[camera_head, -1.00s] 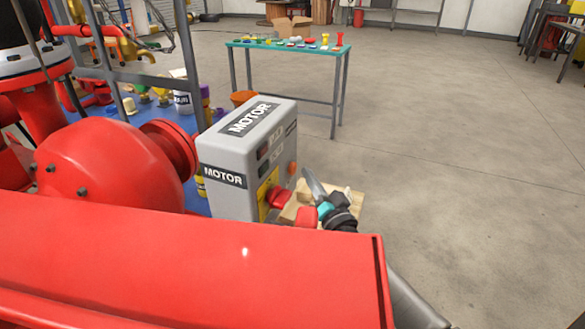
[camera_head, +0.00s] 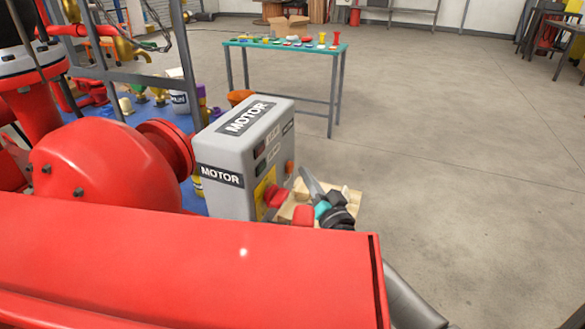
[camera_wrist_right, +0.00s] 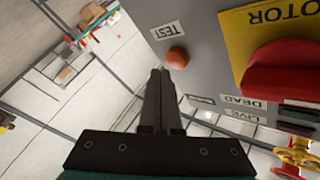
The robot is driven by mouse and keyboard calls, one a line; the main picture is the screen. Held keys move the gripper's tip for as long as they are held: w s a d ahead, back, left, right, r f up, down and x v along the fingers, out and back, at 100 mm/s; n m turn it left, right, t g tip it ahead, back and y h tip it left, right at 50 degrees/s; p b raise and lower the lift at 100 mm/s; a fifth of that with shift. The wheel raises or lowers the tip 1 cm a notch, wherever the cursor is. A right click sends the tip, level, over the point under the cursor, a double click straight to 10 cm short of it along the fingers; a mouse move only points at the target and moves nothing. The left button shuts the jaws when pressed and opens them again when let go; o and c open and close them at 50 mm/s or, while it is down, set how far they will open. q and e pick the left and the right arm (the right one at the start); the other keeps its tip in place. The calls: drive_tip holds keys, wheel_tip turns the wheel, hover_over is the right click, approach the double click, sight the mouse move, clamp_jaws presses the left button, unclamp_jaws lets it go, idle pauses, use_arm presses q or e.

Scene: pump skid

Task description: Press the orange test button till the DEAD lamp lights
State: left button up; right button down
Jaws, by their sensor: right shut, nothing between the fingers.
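The grey motor box (camera_head: 228,188) stands in the middle of the head view. Its orange test button (camera_head: 290,167) is on the side facing right, and it also shows in the right wrist view (camera_wrist_right: 177,57) beside the TEST label. My right gripper (camera_wrist_right: 160,73) is shut and empty, its tips just short of the button in the picture; I cannot tell if they touch. In the head view its dark fingers (camera_head: 309,180) point at that side. The DEAD label (camera_wrist_right: 243,102) has a dark lamp window beside it that looks unlit. My left gripper is not in view.
A red switch handle (camera_wrist_right: 285,68) on a yellow plate sits close to the button. A red pump body (camera_head: 100,170) is left of the box. A teal table (camera_head: 290,45) with small parts stands behind; open floor is to the right.

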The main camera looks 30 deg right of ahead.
drive_tip(key=shift+w+a, duration=0.1)
idle(0.7)
drive_tip(key=shift+w+a, duration=0.2)
drive_tip(key=shift+w, duration=0.05)
drive_tip(key=shift+w+a, duration=0.3)
drive_tip(key=shift+w, duration=0.05)
idle(0.8)
drive_tip(key=shift+s+d, duration=0.6)
drive_tip(key=shift+s, duration=0.1)
drive_tip(key=shift+s+d, duration=1.6)
drive_tip(key=shift+s, duration=0.3)
